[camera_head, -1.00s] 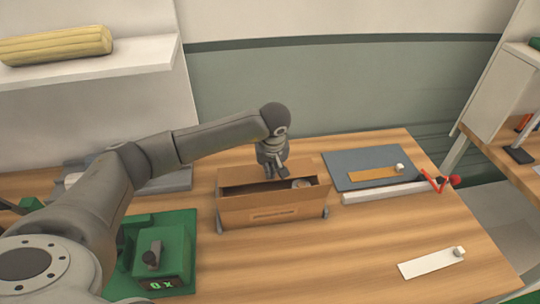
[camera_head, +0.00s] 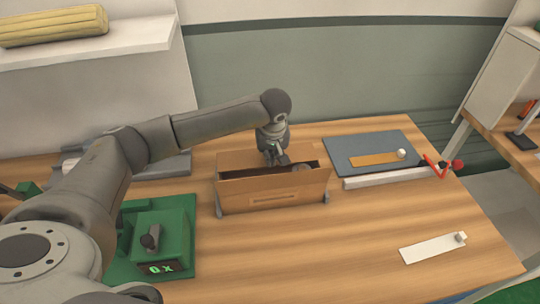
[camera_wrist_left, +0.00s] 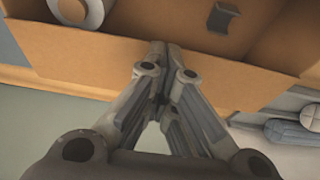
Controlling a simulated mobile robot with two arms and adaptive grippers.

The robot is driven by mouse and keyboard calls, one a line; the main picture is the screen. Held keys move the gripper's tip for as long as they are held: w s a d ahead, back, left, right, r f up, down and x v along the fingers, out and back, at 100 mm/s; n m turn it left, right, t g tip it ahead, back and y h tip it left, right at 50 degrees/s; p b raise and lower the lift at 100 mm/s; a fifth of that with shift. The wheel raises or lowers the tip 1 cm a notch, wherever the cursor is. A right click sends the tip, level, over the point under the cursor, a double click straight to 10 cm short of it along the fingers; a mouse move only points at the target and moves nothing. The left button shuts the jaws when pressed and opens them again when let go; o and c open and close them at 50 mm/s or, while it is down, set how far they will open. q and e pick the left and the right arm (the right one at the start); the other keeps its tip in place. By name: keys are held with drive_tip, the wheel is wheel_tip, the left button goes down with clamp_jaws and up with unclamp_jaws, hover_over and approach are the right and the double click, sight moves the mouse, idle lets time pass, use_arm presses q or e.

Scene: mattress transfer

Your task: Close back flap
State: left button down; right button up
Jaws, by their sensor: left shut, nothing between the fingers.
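The open cardboard box (camera_head: 270,197) stands near the middle of the table. Its back flap (camera_head: 238,159) stands up along the far side, and the box top is open. My left gripper (camera_head: 273,160) is at the middle of this far side, fingers together and empty. In the left wrist view the closed fingertips (camera_wrist_left: 164,46) are at the upper edge of the back flap (camera_wrist_left: 95,62), on its outer side; I cannot tell whether they touch it. A round roll (camera_wrist_left: 88,12) and a dark bracket (camera_wrist_left: 222,17) show inside the box. My right gripper is not in view.
A green device with a display (camera_head: 160,240) stands left of the box. A grey mat (camera_head: 370,145) with an orange strip (camera_head: 376,159) lies to the right, near a red clamp-like part (camera_head: 440,167). A white strip (camera_head: 433,248) lies front right. The table front centre is clear.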

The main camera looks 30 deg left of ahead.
use_arm(q)
drive_tip(key=shift+s+f, duration=0.25)
drive_tip(key=shift+f, duration=0.05)
drive_tip(key=shift+w+r+p, duration=0.25)
drive_tip(key=shift+r+p, duration=0.1)
drive_tip(key=shift+r, duration=0.8)
wheel_tip(320, 180, up, 3)
drive_tip(key=shift+f+p, duration=0.1)
drive_tip(key=shift+p, duration=0.9)
drive_tip(key=b+v, duration=0.3)
drive_tip(key=v, duration=0.7)
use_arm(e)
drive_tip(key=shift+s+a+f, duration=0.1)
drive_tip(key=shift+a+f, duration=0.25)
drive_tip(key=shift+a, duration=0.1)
use_arm(q)
drive_tip(key=shift+s+d+f, duration=0.1)
drive_tip(key=shift+s+d, duration=0.05)
drive_tip(key=shift+s, duration=0.05)
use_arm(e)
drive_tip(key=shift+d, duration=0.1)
